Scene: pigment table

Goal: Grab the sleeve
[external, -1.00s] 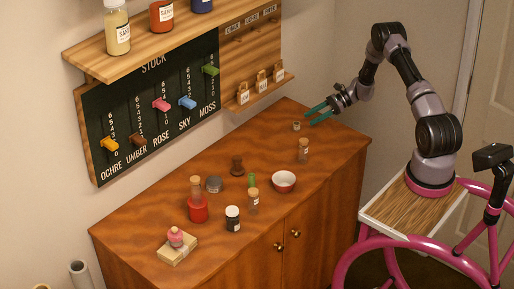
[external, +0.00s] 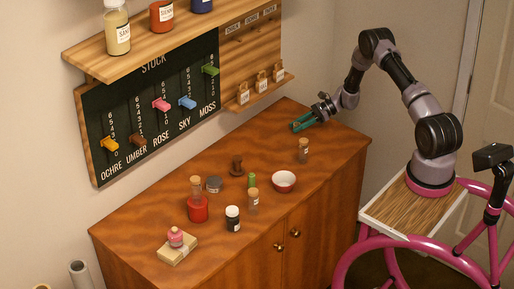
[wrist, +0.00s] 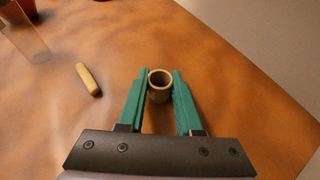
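The sleeve (wrist: 158,89) is a small, pale tan hollow ring standing upright on the wooden cabinet top, its open end facing up. In the wrist view my gripper (wrist: 160,78) has one teal finger on each side of it, with hardly any gap, so it looks shut on the sleeve. In the external view my gripper (external: 293,127) is low at the back right of the cabinet top. There the fingers largely hide the sleeve.
A corked vial (external: 303,151) stands in front of my gripper. A red bowl (external: 284,187), a brown spool-like piece (external: 236,166) and several jars stand farther left. In the wrist view a short yellowish stick (wrist: 88,79) lies to the left. The wood around the sleeve is clear.

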